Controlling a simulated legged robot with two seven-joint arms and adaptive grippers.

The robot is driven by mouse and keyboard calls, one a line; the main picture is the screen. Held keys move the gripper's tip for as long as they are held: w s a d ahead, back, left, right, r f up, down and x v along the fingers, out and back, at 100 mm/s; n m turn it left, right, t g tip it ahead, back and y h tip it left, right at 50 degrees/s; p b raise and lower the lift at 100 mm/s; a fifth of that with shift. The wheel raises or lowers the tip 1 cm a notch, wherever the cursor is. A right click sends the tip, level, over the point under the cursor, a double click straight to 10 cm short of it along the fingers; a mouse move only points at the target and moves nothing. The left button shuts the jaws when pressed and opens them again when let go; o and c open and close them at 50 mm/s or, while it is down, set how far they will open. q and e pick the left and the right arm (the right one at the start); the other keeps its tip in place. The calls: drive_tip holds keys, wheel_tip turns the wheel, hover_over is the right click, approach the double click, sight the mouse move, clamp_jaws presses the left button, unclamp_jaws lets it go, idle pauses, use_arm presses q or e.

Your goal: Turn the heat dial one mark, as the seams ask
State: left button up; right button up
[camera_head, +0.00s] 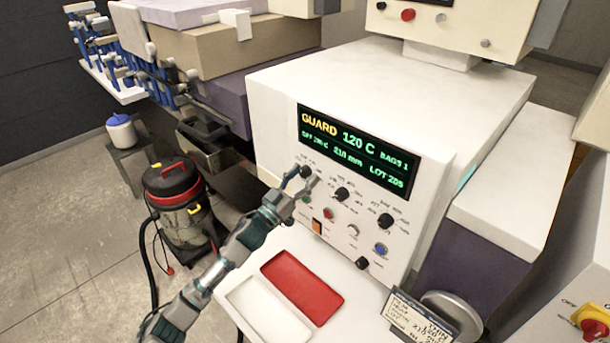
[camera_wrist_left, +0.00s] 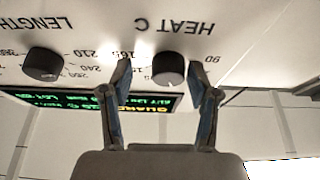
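The heat dial (camera_wrist_left: 168,68) is a round black knob under the upside-down words HEAT C in the left wrist view, with printed marks around it. In the head view the dial (camera_head: 305,171) is at the upper left of the control panel, partly covered by my left gripper (camera_head: 302,180). My left gripper's two fingers (camera_wrist_left: 160,74) stand apart, one on each side of the dial. I cannot tell whether they touch it. The display (camera_head: 358,150) reads GUARD, 120 C and BAGS 1. My right gripper is not in view.
The length knob (camera_wrist_left: 43,64) is beside the heat dial. More knobs (camera_head: 385,220) and buttons crowd the panel. A red tray (camera_head: 302,287) and a white tray (camera_head: 262,310) lie below. A card (camera_head: 420,318) stands at the front right. A vacuum cleaner (camera_head: 185,205) is on the floor.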

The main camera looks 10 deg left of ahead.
use_arm(q)
drive_tip(key=shift+w+a+f, duration=0.15)
drive_tip(key=shift+a, duration=0.95)
drive_tip(key=c, duration=0.3)
drive_tip(key=shift+d, duration=0.25)
drive_tip(key=c, duration=0.4)
drive_tip(key=shift+s+d+r, duration=0.2)
drive_tip(key=shift+d, duration=0.15)
drive_tip(key=c, duration=0.4)
drive_tip(key=shift+d, duration=0.2)
clamp_jaws()
drive_tip(key=shift+w+a+f, duration=0.1)
drive_tip(key=shift+a+f, duration=0.05)
drive_tip(key=shift+a, duration=0.05)
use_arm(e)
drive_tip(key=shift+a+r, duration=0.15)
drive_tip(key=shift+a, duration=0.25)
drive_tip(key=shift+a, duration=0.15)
use_arm(q)
drive_tip(key=shift+f, duration=0.1)
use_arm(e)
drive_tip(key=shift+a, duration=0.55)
